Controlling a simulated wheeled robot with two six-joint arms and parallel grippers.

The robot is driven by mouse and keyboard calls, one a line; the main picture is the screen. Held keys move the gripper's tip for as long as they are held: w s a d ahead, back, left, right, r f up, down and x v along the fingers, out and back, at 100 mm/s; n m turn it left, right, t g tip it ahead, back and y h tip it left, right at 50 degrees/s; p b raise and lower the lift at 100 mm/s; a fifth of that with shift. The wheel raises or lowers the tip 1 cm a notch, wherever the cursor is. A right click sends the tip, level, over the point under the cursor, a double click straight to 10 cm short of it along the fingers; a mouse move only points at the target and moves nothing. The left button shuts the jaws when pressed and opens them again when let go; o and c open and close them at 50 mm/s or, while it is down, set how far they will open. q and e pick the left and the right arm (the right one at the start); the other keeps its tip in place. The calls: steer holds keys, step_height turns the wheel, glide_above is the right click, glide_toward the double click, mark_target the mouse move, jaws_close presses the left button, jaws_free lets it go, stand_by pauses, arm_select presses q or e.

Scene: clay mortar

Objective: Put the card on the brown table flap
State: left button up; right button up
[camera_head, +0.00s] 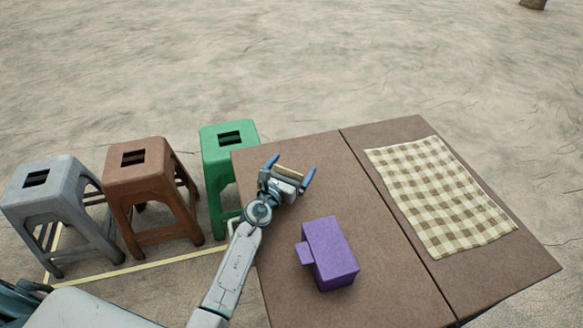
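My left gripper (289,171) is above the far left part of the brown table, its two blue fingers spread apart. A thin tan strip, which looks like the card (289,174), spans the gap between the fingers and seems to be held by them; it shows nearly edge-on. The brown tabletop has two panels split by a seam: a left panel (390,285) below my gripper and a right panel (535,265). Which one is the flap I cannot tell. My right gripper is not in view.
A purple block-like object (332,255) with a side tab stands on the left panel, nearer than my gripper. A checkered cloth (440,195) covers much of the right panel. Grey (62,200), brown (148,190) and green (221,165) stools stand left of the table.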

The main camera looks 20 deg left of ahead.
arm_select(q)
steer(key=shift+r, duration=0.15)
steer(key=shift+s+a+p, duration=0.25)
steer(key=shift+s+p, duration=0.05)
steer(key=shift+s, duration=0.85)
steer(key=s, duration=0.2)
steer(key=s+a, duration=0.1)
steer(key=s, duration=0.5)
steer(key=shift+a, duration=0.25)
steer(key=shift+s+a, duration=0.15)
steer(key=shift+s, duration=0.6)
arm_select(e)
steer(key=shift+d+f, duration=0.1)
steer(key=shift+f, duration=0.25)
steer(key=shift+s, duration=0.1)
